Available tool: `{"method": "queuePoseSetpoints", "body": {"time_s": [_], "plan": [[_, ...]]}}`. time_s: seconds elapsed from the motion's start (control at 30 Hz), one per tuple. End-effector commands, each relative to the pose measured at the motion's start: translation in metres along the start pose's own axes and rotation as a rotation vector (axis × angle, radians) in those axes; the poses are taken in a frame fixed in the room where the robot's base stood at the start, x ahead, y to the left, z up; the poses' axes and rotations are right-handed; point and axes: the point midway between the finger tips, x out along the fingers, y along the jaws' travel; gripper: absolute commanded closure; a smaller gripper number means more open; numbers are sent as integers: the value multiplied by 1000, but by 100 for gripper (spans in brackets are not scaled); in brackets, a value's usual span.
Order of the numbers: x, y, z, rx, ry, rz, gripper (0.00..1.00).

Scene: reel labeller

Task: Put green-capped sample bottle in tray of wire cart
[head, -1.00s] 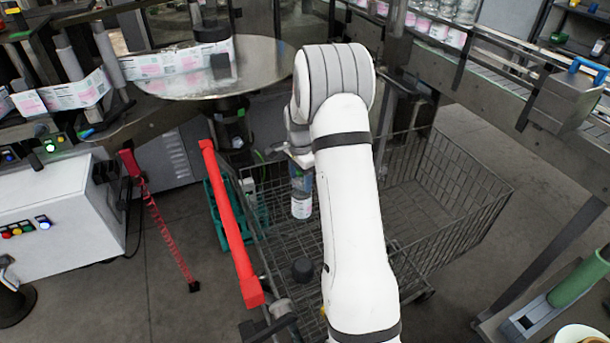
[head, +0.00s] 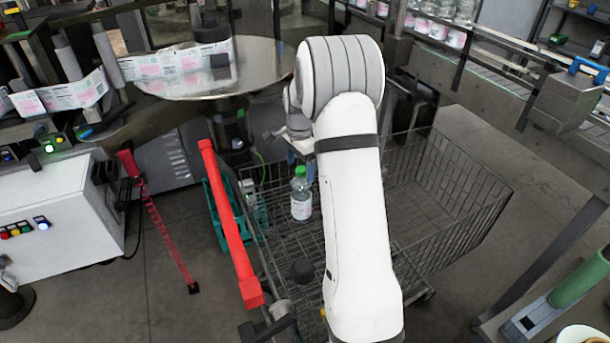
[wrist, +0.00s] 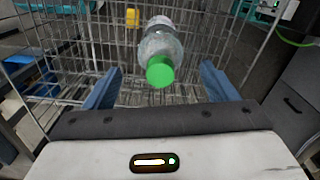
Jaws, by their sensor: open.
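The green-capped sample bottle (head: 301,196) stands upright inside the wire cart (head: 455,190), towards its left side, in the head view. In the wrist view the bottle (wrist: 160,52) shows its green cap towards me, between and beyond the two blue fingers. My gripper (wrist: 160,85) is open, with a gap on both sides of the bottle and nothing held. In the head view my gripper (head: 296,150) is just above and behind the bottle, partly hidden by my arm. The part of the cart under my arm is hidden.
A red bar (head: 232,225) runs along the cart's left side. A round metal table (head: 260,65) stands behind. A dark round object (head: 302,269) is near the cart's front. The right part of the cart looks empty.

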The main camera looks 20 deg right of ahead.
Motion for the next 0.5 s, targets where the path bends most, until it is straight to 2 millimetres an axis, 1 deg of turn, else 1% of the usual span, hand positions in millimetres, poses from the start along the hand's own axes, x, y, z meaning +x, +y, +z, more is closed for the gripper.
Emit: {"method": "queuePoseSetpoints", "body": {"time_s": [0.03, 0.2, 0.3, 0.4, 0.5], "plan": [[-12, -1, 0, 0, 2, -5, 21], [-45, 0, 0, 0, 2, -4, 21], [-59, -1, 0, 0, 1, -3, 21], [-68, 0, 0, -2, 1, -1, 21], [-78, 4, 7, -31, 4, -7, 21]]}}
